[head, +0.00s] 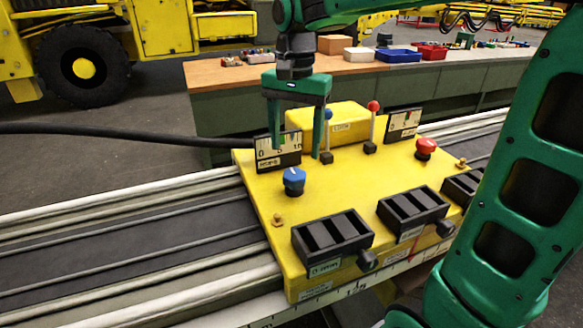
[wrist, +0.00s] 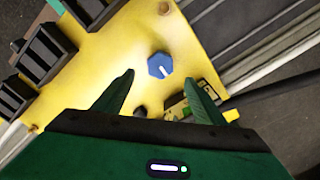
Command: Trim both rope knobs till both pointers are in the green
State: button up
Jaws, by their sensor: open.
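The blue knob (head: 293,181) stands on the yellow panel (head: 345,185), below the left gauge (head: 278,152). In the wrist view the blue knob (wrist: 160,65) shows a white mark and lies just beyond the fingertips, between them. The red knob (head: 426,148) sits at the panel's right, below the right gauge (head: 404,124). My gripper (head: 296,152) is open and empty above the blue knob, pointing down; its fingers (wrist: 158,78) are spread in the wrist view. A finger covers part of the left gauge, so its pointer cannot be read. The right gauge's pointer is too small to read.
A blue-topped lever (head: 327,130) and a red-topped lever (head: 373,120) stand behind the knobs. Black slotted blocks (head: 333,240) line the panel's front. A black cable (head: 120,130) runs in from the left. A workbench (head: 300,70) with trays stands behind.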

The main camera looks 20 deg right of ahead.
aim_at(294, 173)
notch_tip(294, 173, down, 8)
jog(key=shift+a+r, duration=0.1)
jog(key=shift+r, duration=0.1)
jog(key=c, duration=1)
